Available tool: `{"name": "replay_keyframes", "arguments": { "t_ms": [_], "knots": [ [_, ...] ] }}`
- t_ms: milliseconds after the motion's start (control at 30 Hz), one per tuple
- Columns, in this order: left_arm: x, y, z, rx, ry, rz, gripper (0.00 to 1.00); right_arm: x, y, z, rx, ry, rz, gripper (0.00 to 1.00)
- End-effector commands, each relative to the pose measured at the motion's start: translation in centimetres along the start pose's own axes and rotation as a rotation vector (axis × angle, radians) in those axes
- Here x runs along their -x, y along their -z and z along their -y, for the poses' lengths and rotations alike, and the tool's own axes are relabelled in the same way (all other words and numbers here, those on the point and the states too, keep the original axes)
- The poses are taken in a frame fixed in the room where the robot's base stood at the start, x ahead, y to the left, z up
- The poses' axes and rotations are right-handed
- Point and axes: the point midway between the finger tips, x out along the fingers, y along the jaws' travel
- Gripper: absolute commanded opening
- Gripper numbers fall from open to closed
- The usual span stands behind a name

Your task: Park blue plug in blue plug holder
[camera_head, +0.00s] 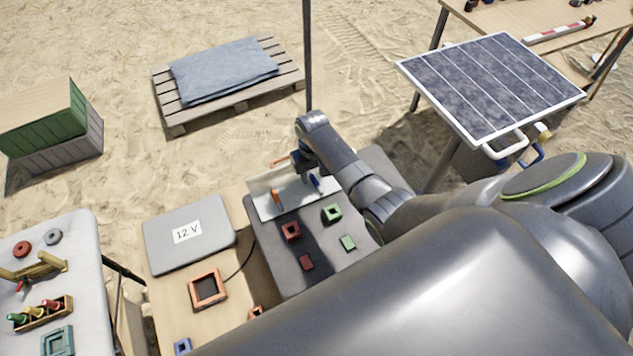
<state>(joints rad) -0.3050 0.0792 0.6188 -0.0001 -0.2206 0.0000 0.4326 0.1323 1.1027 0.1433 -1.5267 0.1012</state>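My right gripper (304,166) is over the far part of the dark grey board, next to an upright white panel (262,199). A small blue piece (315,183) is just below the gripper, in front of the panel. I cannot tell whether it is the blue plug or its holder, or whether the fingers touch it. My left gripper is not in view.
The dark board (268,258) carries red and green pieces. Left of it are a grey 12 V box (188,234) and an orange square frame (208,289). A solar panel (490,85) stands at right. A thin dark pole (308,55) rises behind the gripper.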

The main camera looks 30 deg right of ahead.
Motion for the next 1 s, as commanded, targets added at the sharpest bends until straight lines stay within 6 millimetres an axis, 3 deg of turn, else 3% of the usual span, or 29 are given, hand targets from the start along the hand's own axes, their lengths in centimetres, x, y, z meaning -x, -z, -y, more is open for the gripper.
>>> {"name": "replay_keyframes", "arguments": {
  "t_ms": [300,633,1000],
  "knots": [
    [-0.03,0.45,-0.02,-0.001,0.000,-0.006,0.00,-0.47,0.02,0.02,0.001,0.000,-0.001,0.40],
    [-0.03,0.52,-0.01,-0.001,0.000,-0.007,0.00,-0.45,0.02,0.02,0.001,0.000,-0.001,0.00],
    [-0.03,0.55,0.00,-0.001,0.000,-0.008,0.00,-0.43,0.04,0.02,0.001,0.000,-0.002,0.00]
  ]
}}
